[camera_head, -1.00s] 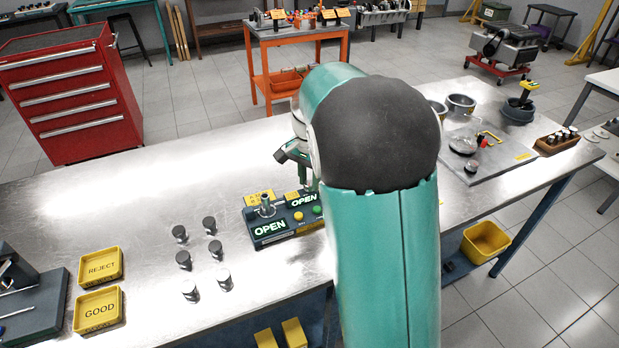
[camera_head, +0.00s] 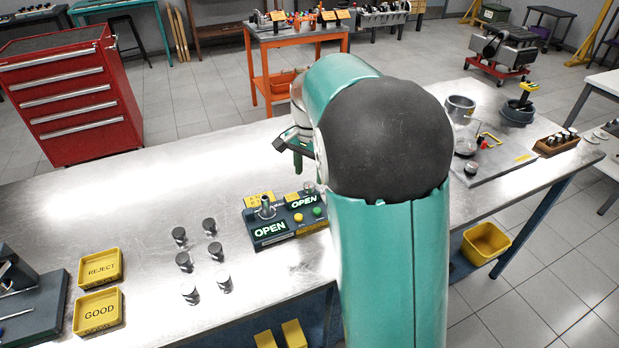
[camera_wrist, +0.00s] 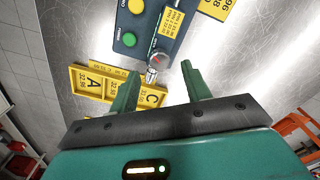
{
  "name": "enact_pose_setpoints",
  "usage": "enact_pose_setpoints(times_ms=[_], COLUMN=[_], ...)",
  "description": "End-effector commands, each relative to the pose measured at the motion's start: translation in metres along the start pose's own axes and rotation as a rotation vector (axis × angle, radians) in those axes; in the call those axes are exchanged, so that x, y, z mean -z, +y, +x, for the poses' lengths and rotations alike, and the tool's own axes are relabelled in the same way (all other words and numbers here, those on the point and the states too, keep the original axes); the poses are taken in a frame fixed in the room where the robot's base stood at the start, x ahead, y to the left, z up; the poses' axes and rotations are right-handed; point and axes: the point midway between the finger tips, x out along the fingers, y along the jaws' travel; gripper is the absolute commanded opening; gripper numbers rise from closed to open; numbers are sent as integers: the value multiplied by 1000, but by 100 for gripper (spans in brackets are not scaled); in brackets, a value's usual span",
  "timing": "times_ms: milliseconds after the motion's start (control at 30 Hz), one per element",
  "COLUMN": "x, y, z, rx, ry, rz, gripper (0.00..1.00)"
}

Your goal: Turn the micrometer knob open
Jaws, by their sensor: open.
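The dark gauge unit (camera_head: 270,238) stands on the steel bench in the head view, with two lit displays reading OPEN. A small silver knob (camera_head: 308,187) stands at its far right end. In the wrist view the knob (camera_wrist: 159,58), with a red mark on top, sits at the end of the unit (camera_wrist: 125,48). My gripper (camera_wrist: 158,80) is open and empty, its two green fingers apart, with the knob showing beyond the gap between them. In the head view my gripper (camera_head: 294,152) is raised above the bench behind the unit, partly hidden by my arm.
Yellow (camera_head: 299,217) and green (camera_head: 317,211) buttons are on the unit. Several dark-topped metal cylinders (camera_head: 184,261) stand to its left. Yellow REJECT (camera_head: 101,268) and GOOD (camera_head: 98,311) trays lie farther left. In the wrist view, yellow lettered trays (camera_wrist: 98,84) lie beside the knob.

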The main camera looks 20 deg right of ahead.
Motion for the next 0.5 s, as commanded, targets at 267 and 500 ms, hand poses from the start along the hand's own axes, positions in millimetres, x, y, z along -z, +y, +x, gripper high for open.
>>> enact_pose_setpoints(times_ms=[267,500], x=[1,0], y=[-1,0], z=[-64,-99], rx=[4,2], ry=[3,2], rz=[0,1], gripper=[48,48])
